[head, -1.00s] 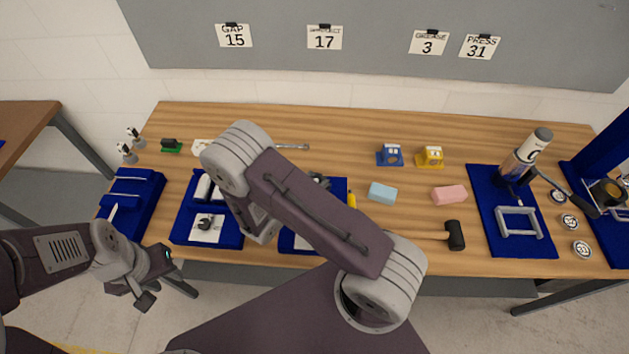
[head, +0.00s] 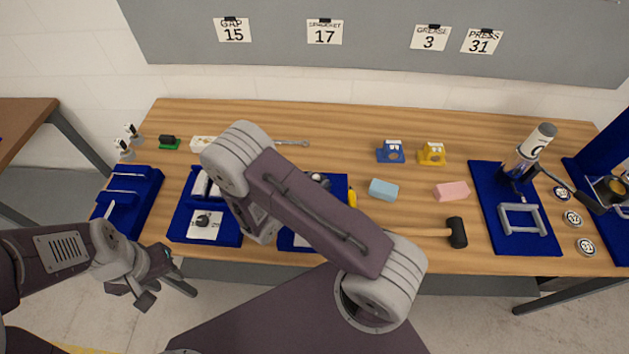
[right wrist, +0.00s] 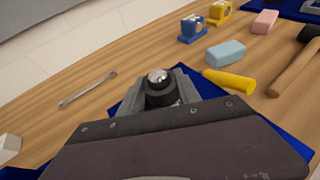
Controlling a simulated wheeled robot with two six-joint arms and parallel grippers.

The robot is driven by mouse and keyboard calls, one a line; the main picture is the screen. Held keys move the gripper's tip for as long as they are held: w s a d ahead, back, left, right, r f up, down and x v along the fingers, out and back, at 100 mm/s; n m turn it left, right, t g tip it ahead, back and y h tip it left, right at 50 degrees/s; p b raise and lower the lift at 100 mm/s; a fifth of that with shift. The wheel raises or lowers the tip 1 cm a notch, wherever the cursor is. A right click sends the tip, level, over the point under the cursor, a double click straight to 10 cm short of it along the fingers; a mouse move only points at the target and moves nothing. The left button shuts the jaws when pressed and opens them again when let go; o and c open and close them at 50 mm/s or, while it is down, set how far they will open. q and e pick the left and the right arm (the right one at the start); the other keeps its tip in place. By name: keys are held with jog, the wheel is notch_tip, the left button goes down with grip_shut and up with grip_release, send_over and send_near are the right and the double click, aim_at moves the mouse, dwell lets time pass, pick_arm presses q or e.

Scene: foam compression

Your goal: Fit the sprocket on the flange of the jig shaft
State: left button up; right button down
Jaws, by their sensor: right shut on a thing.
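In the right wrist view, my right gripper (right wrist: 158,98) has grey fingers on both sides of a black round part (right wrist: 160,93) with a shiny metal tip (right wrist: 158,75). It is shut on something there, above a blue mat. I cannot tell which portion is sprocket and which is jig shaft or flange; the contact is hidden. In the head view, my right arm covers that gripper, and only a dark part (head: 319,180) shows beside the arm. My left gripper (head: 138,290) hangs in front of the table, away from all objects; its jaw opening is unclear.
A yellow cylinder (right wrist: 229,80), a light blue block (right wrist: 226,53) and a wrench (right wrist: 88,90) lie around the mat. A mallet (head: 457,232) and a pink block (head: 452,190) lie further right. Blue trays (head: 240,236) stand left.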

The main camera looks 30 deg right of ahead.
jog(key=shift+f+b, duration=0.75)
jog(key=shift+f, duration=0.1)
jog(key=c, duration=0.8)
grip_release()
jog(key=shift+o, duration=0.2)
jog(key=b+v, duration=0.1)
jog(key=v, duration=0.7)
jog(key=shift+s+a+r+b, duration=0.1)
jog(key=shift+a+b, duration=0.15)
jog(key=shift+b, duration=0.15)
jog(key=shift+s+a+r, duration=0.1)
jog(key=shift+s+a, duration=0.05)
jog(key=shift+a, duration=0.05)
